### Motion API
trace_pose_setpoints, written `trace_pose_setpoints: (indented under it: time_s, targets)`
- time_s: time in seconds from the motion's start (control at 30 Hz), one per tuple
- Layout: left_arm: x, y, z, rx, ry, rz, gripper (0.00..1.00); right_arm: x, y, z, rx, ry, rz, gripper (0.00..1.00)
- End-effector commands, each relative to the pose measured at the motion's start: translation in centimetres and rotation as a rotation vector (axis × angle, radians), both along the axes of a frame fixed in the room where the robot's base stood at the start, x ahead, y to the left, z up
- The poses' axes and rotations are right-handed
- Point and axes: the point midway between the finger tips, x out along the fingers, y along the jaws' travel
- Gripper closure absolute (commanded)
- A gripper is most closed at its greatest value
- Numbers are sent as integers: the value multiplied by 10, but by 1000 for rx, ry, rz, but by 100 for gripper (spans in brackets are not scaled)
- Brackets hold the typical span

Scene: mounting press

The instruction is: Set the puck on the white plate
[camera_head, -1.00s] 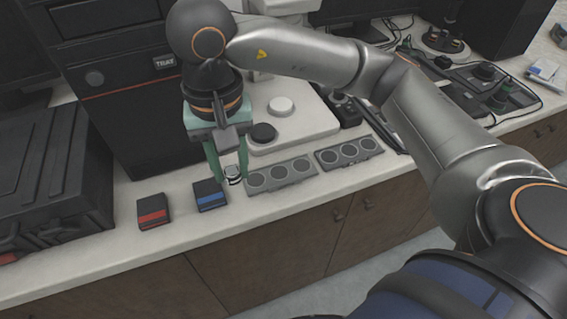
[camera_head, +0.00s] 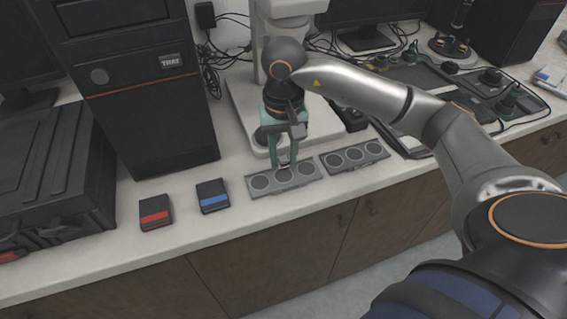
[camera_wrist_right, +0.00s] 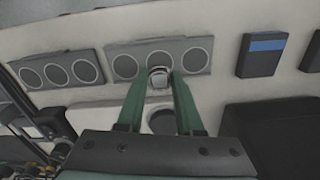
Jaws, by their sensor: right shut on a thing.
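The puck (camera_wrist_right: 159,77) is a small silvery-topped piece between the fingertips of my right gripper (camera_wrist_right: 159,82). In the head view, my right gripper (camera_head: 286,166) points down and is shut on the puck. It is over the middle circle of the nearer-left grey three-circle strip (camera_head: 271,185); whether the puck touches the strip cannot be told. The white plate is hidden behind my right gripper and arm in the head view. A dark round plate (camera_wrist_right: 162,122) shows between the fingers in the wrist view. My left gripper is out of view.
A second grey strip (camera_head: 355,157) lies to the right. The white press base (camera_head: 326,128) is behind the gripper. A blue-banded block (camera_head: 212,196) and a red-banded block (camera_head: 155,213) lie to the left, with clear counter around them. A black tower (camera_head: 150,110) stands behind.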

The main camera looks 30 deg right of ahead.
Motion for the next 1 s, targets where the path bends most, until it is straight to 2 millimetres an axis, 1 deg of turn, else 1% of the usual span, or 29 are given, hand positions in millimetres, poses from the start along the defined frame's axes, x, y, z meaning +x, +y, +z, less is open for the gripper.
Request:
trace_pose_setpoints:
  time_s: [0.03,0.1,0.2,0.47,0.6,0.63,0.87,0.9,1.0]
  targets:
    - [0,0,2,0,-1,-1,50,-1,-1,-9,0,7,-3,100]
    - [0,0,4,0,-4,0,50,-1,0,-20,0,7,-1,100]
    - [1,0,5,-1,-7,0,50,-1,0,-29,0,3,-1,100]
    - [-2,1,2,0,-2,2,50,0,0,-30,0,0,-1,100]
    - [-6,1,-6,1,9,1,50,0,0,-36,0,1,-1,100]
    - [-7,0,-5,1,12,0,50,0,0,-34,0,1,-1,62]
    - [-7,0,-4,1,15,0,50,0,0,-33,0,1,-1,37]
    - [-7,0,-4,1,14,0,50,0,0,-33,0,1,-1,35]
    - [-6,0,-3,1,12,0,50,0,0,-33,0,1,-1,35]
